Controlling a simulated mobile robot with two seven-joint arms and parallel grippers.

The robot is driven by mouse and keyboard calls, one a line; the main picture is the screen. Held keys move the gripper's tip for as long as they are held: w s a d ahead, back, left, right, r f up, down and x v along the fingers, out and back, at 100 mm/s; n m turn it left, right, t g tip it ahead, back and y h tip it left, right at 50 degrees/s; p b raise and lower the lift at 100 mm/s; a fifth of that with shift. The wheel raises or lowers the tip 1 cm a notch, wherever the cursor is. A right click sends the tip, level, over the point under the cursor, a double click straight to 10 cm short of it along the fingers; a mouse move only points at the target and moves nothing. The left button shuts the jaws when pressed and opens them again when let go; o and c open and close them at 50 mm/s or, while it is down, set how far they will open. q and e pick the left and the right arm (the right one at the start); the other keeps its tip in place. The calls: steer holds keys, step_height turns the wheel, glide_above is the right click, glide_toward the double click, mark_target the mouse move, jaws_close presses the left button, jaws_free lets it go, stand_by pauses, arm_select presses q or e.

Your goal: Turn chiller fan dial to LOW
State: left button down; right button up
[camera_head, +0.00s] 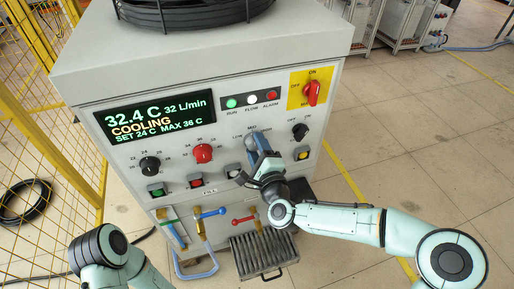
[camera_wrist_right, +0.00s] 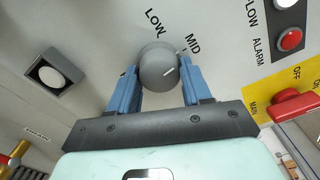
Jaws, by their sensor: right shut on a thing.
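The chiller fan dial is a round grey knob (camera_wrist_right: 158,66) on the chiller's front panel. In the right wrist view it sits between the two blue fingers of my right gripper (camera_wrist_right: 158,88), which is shut on it. Its short white mark lies right of the knob's centre, slanting up to the right, on the side of the MID label (camera_wrist_right: 193,44). The LOW label (camera_wrist_right: 154,23) is above the knob. In the head view my right gripper (camera_head: 254,150) covers most of the dial, below the LOW and MID print. My left gripper is out of view.
A black dial (camera_head: 299,131) and red main switch (camera_head: 312,92) are to the right; red (camera_head: 203,153) and black (camera_head: 150,166) dials are to the left. The display (camera_head: 155,115) reads COOLING. Valve handles (camera_head: 210,213) and a grate (camera_head: 264,254) are below.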

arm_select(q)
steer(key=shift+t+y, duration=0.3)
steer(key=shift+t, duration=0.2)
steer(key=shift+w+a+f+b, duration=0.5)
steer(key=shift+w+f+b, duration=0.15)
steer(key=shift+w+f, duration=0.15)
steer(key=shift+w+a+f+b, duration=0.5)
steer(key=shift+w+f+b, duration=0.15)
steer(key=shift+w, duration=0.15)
arm_select(e)
steer(key=shift+r+n, duration=0.2)
steer(key=shift+n, duration=2.45)
steer(key=shift+r+n, duration=0.15)
steer(key=shift+n, duration=2.5)
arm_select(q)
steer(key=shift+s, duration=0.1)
arm_select(e)
steer(key=shift+w, duration=0.1)
steer(key=o, duration=1)
steer(key=shift+o, duration=0.2)
steer(key=shift+w+f, duration=0.1)
steer(key=shift+f, duration=0.05)
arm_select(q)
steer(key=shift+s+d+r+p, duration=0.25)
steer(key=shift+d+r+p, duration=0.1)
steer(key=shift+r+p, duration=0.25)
arm_select(e)
steer(key=v, duration=1.3)
steer(key=shift+s, duration=0.2)
steer(key=shift+d, duration=0.1)
